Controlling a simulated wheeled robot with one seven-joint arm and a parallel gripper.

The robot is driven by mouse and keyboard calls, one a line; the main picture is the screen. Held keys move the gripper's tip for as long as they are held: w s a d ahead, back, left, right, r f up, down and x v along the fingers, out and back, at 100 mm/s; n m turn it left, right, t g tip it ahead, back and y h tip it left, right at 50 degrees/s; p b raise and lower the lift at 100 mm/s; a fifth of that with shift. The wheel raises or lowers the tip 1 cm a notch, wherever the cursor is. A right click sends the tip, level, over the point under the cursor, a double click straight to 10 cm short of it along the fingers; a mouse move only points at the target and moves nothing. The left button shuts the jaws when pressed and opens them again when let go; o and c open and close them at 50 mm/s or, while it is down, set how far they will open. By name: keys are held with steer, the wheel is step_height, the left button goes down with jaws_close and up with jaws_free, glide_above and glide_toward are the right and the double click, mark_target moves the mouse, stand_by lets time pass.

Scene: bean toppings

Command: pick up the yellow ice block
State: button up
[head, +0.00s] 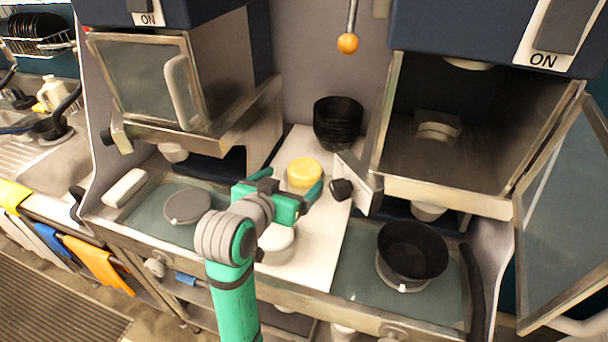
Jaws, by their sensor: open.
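The yellow ice block (304,173) is a short round disc on the white counter strip between the two machines. My gripper (293,187) is open, on the end of my green and grey arm. Its fingers lie at the near side of the block, one toward the left and one toward the right. In this view they overlap the block's lower edge. I cannot tell whether they touch it. Nothing shows between the fingers apart from the block behind them.
Black stacked bowls (338,122) stand behind the block. A black bowl (412,250) sits under the right machine (450,150), whose door (565,215) hangs open. The left machine (150,85) has a grey disc (187,206) below it. A white round object (278,240) is partly behind my arm.

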mark_target(300, 173)
steer(key=x, duration=0.7)
steer(key=shift+d+f, duration=0.1)
steer(key=shift+w, duration=0.4)
steer(key=shift+d+f, duration=0.1)
steer(key=shift+c, duration=0.4)
steer(key=shift+d, duration=0.2)
steer(key=c, duration=0.5)
steer(key=shift+s, duration=0.1)
steer(key=c, duration=0.5)
steer(key=shift+a, duration=0.2)
steer(key=c, duration=0.5)
steer(key=shift+a, duration=0.2)
